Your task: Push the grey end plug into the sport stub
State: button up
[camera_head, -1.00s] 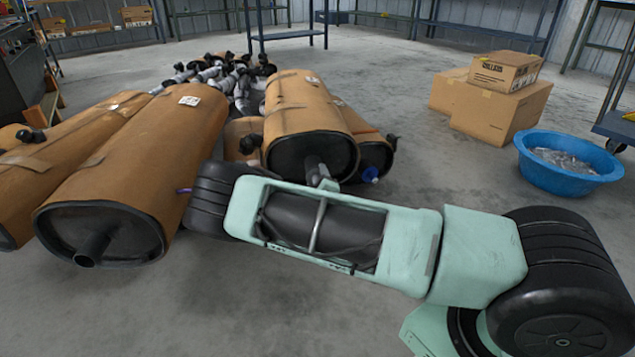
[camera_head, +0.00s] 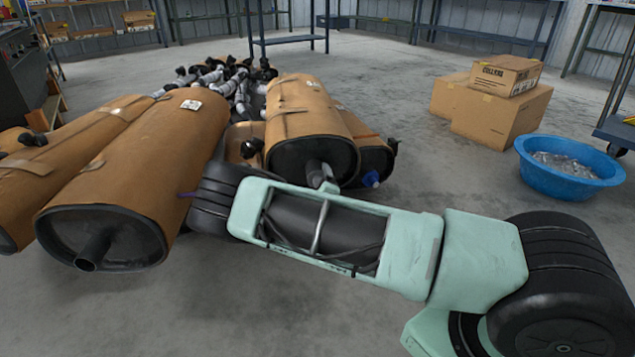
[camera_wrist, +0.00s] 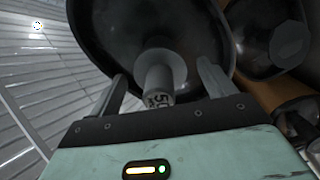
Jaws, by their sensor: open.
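The grey end plug (camera_wrist: 159,83), a short cylinder with a dark "50" mark on its end and a wider flange behind, lies between my fingers in the wrist view. It points out from the dark end face (camera_wrist: 118,35) of a muffler. My gripper (camera_wrist: 161,80) is open, one finger on each side of the plug, with visible gaps. In the head view the sport stub (camera_head: 314,170) juts from the front of the middle brown-wrapped muffler (camera_head: 296,102). The plug's flange hides the stub in the wrist view, so I cannot tell how deep the plug sits.
A blue plug (camera_head: 370,179) shows on the muffler just right. Large wrapped mufflers (camera_head: 150,150) lie at left, with several pipe parts (camera_head: 225,80) behind. Cardboard boxes (camera_head: 495,110) and a blue tub (camera_head: 560,180) stand at right. Concrete floor between is clear.

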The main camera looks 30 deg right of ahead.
jog(key=p+v, duration=0.6)
jog(key=v, duration=1.1)
